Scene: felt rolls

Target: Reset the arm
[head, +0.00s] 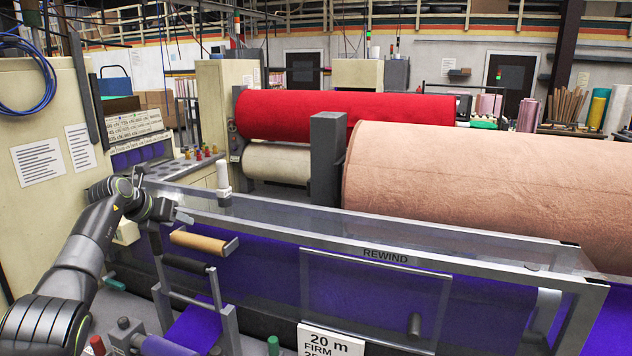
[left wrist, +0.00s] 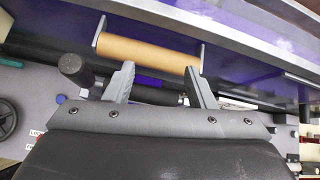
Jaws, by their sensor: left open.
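My left arm reaches in from the left in the head view, bent at the elbow. My left gripper (head: 182,215) is in front of the machine's left end, a little above and left of a tan roller (head: 197,242). In the left wrist view the two grey fingers of the gripper (left wrist: 160,86) stand apart with nothing held between them. The tan roller (left wrist: 148,53) lies past the fingertips there, between two metal brackets. My right gripper is in neither view.
A clear guard panel marked REWIND (head: 385,256) runs across the front, with purple felt behind it. A black roller (head: 185,264) sits below the tan one. A beige cabinet (head: 40,200) stands at left. Big red (head: 340,113) and pink (head: 500,180) felt rolls lie behind.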

